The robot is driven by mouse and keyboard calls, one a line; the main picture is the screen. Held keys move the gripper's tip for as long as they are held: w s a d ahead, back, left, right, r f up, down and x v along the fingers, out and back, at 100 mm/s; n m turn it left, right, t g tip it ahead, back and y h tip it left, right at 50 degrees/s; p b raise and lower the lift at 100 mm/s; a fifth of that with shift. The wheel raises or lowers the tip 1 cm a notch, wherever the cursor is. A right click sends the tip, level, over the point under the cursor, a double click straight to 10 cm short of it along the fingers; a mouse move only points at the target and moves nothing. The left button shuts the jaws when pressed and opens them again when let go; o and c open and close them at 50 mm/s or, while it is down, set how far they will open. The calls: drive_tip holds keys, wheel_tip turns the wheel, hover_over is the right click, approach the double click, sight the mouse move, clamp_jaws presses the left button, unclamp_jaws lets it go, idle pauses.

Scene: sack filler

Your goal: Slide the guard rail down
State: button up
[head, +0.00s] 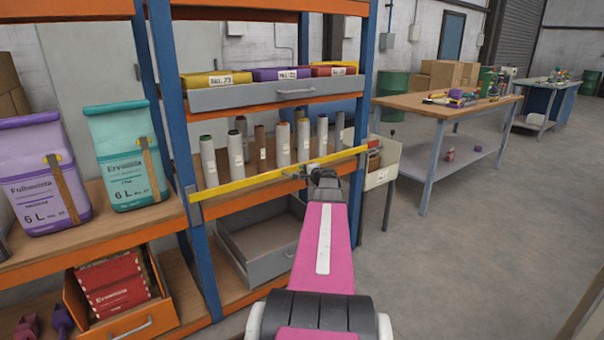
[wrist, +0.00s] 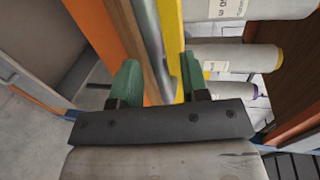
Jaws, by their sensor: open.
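The yellow guard rail (head: 265,177) runs across the front of the shelf bay, in front of the bottles, rising slightly to the right. My gripper (head: 318,170) is at the rail's right part, with its fingers largely hidden in the head view. In the wrist view my open gripper (wrist: 160,78) has two green fingers. The yellow rail (wrist: 171,45) and a grey metal rod pass between the fingers, the rail nearer the right finger. I cannot tell whether a finger touches the rail.
Rolls or bottles (head: 284,145) stand on the shelf behind the rail. A grey drawer (head: 275,95) is above, and an open grey bin (head: 265,240) sits below. Blue uprights (head: 172,80) flank the bay. A workbench (head: 440,105) stands at right, with clear floor in front.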

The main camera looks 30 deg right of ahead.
drive_tip(key=shift+x, duration=0.8)
drive_tip(key=shift+a, duration=0.1)
drive_tip(key=shift+c, duration=0.3)
clamp_jaws()
wheel_tip(320, 180, down, 9)
drive_tip(key=shift+f, duration=0.25)
drive_tip(key=shift+o, duration=0.3)
unclamp_jaws()
drive_tip(key=shift+f, duration=0.1)
